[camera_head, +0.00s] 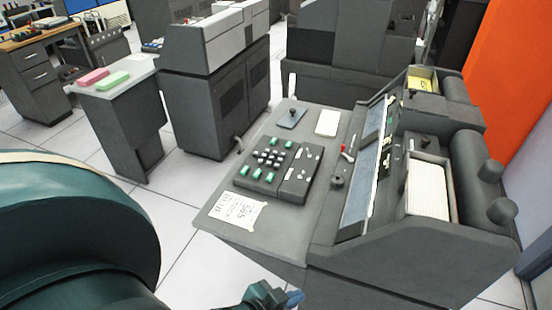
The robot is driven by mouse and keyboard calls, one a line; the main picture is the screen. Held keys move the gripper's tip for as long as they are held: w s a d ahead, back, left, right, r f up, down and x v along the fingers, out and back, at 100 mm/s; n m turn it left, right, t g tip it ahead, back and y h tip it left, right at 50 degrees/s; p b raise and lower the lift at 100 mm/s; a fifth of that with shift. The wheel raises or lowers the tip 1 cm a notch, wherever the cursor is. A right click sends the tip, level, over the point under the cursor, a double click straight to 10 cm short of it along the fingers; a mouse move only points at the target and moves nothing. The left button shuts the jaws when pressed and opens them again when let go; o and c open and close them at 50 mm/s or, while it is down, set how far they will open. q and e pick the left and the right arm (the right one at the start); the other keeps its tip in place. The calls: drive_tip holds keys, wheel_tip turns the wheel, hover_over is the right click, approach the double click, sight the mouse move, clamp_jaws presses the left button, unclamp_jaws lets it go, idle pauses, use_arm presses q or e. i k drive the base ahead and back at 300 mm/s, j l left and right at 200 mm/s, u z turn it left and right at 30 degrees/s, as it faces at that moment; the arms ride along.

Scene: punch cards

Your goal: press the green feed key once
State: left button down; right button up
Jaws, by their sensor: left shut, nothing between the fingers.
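The grey keypunch desk (225,210) carries a dark keyboard unit (285,186). Green keys sit in its near row (257,173) and its far row (289,144), with small white keys between them. The labels are too small to read, so I cannot tell which green key is the feed key. My left gripper (292,298) shows only partly at the bottom edge, low and in front of the desk's near side. It is shut and empty, apart from the keyboard. My right gripper is not in view.
A side table (128,70) bears pink and green blocks.

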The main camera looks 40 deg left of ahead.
sight(245, 170)
drive_tip(key=u, duration=1.4)
